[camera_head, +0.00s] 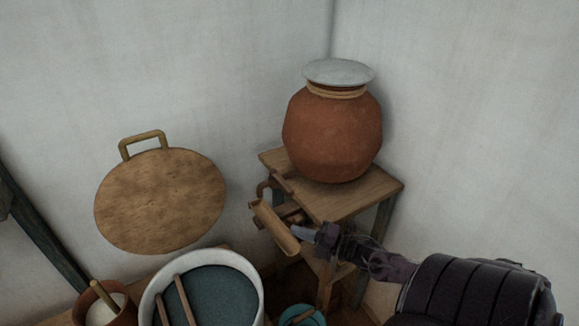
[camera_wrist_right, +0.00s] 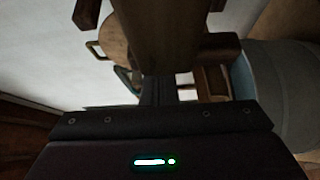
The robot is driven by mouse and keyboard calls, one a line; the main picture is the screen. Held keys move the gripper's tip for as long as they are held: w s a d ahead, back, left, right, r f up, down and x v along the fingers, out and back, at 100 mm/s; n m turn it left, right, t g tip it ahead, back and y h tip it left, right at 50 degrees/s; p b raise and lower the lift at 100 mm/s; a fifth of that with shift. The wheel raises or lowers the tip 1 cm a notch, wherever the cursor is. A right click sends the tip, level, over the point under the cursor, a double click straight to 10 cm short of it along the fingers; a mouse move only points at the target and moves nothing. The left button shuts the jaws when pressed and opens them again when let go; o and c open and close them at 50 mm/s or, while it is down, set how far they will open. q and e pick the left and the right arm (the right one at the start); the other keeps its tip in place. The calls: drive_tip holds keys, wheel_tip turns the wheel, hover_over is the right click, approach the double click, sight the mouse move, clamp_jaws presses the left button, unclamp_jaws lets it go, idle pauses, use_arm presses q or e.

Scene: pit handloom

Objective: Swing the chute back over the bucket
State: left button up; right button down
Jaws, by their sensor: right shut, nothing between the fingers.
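The chute (camera_head: 275,228) is a light-brown wooden trough in front of the wooden stand, slanting down to the right in the head view. It also fills the top middle of the right wrist view (camera_wrist_right: 158,35). My right gripper (camera_head: 305,233) is shut and empty, its tip close to the chute's lower right end; I cannot tell whether they touch. A teal bucket (camera_head: 303,316) is partly visible at the bottom edge, below the gripper and right of the chute's lower end. My left gripper is out of view.
A clay pot (camera_head: 333,135) with a grey lid (camera_head: 339,72) stands on the wooden stand (camera_head: 375,192) in the corner. A round board with a handle (camera_head: 160,200) is against the wall. A white tub (camera_head: 256,280) holds dark blue contents beside a brown pot (camera_head: 122,312).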

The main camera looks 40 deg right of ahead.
drive_tip(key=shift+d+b, duration=0.35)
drive_tip(key=shift+d, duration=0.65)
drive_tip(key=shift+w+d+r, duration=0.15)
drive_tip(key=shift+r, duration=0.05)
